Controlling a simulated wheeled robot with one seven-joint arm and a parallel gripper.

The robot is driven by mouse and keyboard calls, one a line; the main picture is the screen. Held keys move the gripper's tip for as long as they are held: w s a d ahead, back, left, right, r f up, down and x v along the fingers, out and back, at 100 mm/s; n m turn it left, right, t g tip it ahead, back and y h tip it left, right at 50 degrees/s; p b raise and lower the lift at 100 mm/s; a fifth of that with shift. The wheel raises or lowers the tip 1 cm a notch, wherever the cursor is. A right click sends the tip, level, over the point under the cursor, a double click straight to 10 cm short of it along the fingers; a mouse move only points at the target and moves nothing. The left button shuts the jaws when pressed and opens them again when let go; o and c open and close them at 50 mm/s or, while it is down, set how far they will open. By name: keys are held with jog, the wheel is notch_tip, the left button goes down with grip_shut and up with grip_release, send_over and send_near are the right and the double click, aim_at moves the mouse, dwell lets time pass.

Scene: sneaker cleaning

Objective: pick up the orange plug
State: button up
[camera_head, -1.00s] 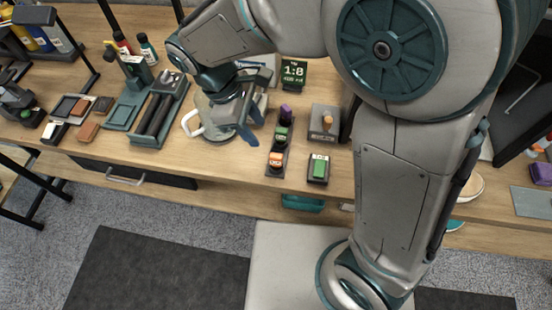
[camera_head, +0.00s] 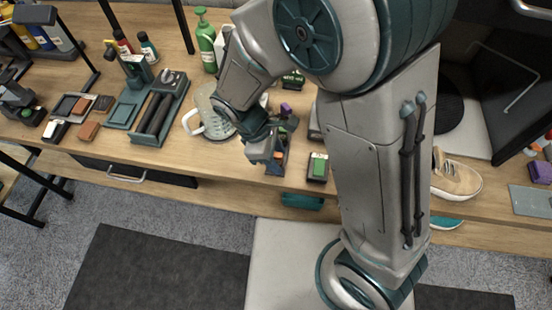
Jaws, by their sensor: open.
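The orange plug (camera_head: 279,155) sits at the near end of a dark narrow rack (camera_head: 272,169) near the table's front edge. Only a small part of it shows, because my gripper (camera_head: 270,158) is over it and hides most of it. A purple plug (camera_head: 285,108) stands at the far end of the same rack. The green plug between them is mostly hidden by my gripper. My gripper points down at the rack and is open. I cannot tell whether its fingers are around the orange plug or above it.
A block with a green top (camera_head: 319,168) stands just right of the rack. A clear jug with a white handle (camera_head: 208,118) is close on the left. A green pump bottle (camera_head: 205,45) stands behind. A tan sneaker (camera_head: 456,178) lies at the right.

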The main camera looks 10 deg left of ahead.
grip_shut()
jog(key=shift+r, duration=0.1)
